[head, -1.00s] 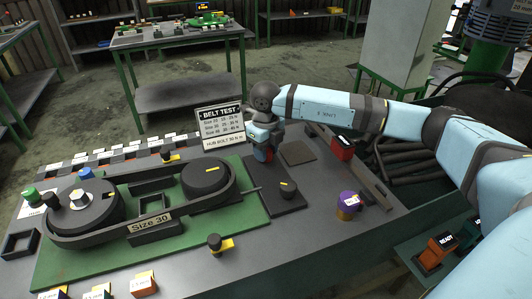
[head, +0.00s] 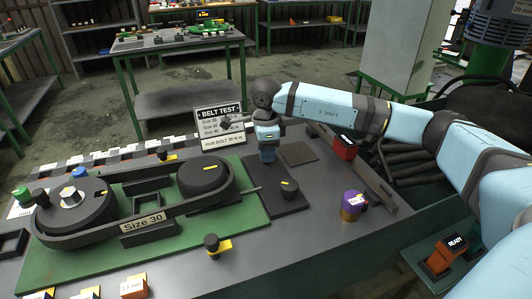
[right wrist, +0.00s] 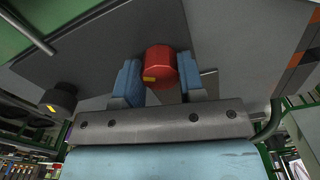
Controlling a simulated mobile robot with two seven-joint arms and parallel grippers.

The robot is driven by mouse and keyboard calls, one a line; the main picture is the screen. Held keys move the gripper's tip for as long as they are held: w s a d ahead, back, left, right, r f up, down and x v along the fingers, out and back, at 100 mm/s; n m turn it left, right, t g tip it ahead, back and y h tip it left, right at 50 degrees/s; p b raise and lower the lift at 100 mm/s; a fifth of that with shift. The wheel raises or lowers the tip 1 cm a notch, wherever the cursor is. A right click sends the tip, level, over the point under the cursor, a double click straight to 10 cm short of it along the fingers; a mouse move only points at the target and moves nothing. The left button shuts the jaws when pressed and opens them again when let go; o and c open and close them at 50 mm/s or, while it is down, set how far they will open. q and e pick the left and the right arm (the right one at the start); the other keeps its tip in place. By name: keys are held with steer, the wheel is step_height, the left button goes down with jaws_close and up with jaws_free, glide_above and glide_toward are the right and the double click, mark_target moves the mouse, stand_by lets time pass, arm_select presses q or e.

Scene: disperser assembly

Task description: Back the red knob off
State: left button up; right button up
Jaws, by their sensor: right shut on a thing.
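The red knob (right wrist: 160,62) shows in the right wrist view, with a small yellow mark near its lower edge. My right gripper (right wrist: 160,78) has one blue finger on each side of it and is shut on it. In the head view my right gripper (head: 267,153) points down at the far end of the dark plate, beside the belt rig, and hides the knob. A thin rod (head: 249,190) runs from the rig toward the dark plate (head: 290,203). My left gripper is not in view.
A black knob (head: 212,243) and a purple cylinder (head: 352,205) stand nearer. Bare tabletop lies between them.

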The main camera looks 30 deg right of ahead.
steer(key=shift+r+n+b, duration=0.1)
steer(key=shift+n+b, duration=0.4)
steer(key=shift+n, duration=1.5)
steer(key=o, duration=0.9)
step_height(320, 180, up, 14)
steer(key=shift+f+p, duration=0.1)
steer(key=shift+p, duration=0.35)
steer(key=shift+s+f, duration=0.1)
